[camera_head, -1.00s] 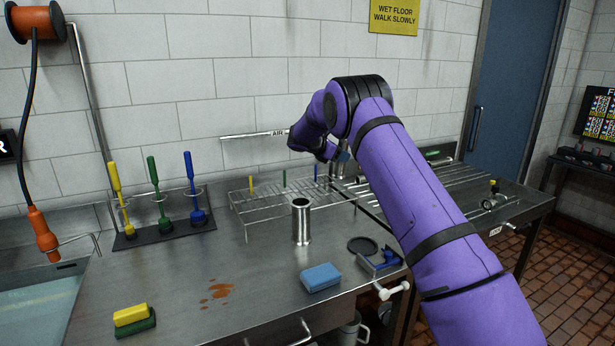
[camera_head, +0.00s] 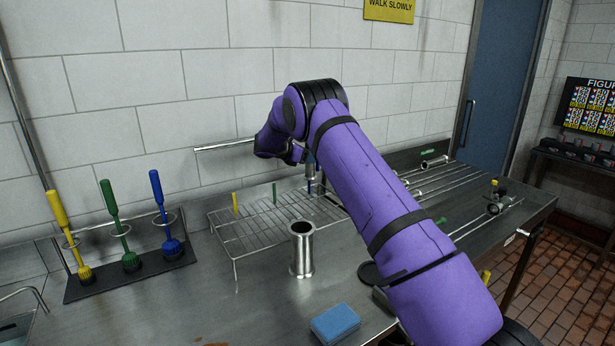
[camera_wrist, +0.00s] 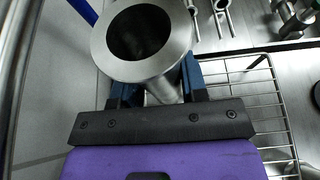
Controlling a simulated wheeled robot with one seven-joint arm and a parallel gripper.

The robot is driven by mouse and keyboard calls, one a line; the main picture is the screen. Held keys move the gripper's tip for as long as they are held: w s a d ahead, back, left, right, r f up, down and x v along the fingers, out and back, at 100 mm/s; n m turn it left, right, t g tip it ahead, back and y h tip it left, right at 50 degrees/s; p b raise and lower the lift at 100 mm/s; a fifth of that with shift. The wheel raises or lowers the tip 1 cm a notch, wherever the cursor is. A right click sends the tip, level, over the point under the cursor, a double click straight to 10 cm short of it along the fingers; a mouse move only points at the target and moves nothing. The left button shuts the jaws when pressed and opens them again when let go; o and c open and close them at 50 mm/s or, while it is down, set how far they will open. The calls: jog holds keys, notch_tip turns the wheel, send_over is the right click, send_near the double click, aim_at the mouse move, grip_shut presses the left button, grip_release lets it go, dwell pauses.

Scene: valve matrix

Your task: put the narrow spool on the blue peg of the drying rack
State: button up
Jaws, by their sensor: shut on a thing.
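My gripper (camera_wrist: 154,92) is shut on a steel spool (camera_wrist: 178,45), a tube with a wide round flange facing the wrist camera. I take it to be the narrow spool. The wire drying rack (camera_head: 228,238) stands on the counter against the wall, with a yellow peg (camera_head: 235,203), a green peg (camera_head: 274,192) and a blue peg (camera_head: 311,187). My gripper is near the blue-peg end, mostly hidden by my arm in the head view.
Another steel spool (camera_head: 302,256) stands upright on the counter before the rack. A blue sponge (camera_head: 335,323) lies nearer. Yellow, green and blue brushes (camera_head: 128,258) stand in a holder at left. More metal fittings (camera_head: 492,207) lie at right.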

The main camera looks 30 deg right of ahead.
aim_at(306, 171)
jog(key=shift+f, duration=3.1)
jog(key=shift+f, duration=0.1)
jog(key=o, duration=1)
jog(key=shift+o, duration=0.2)
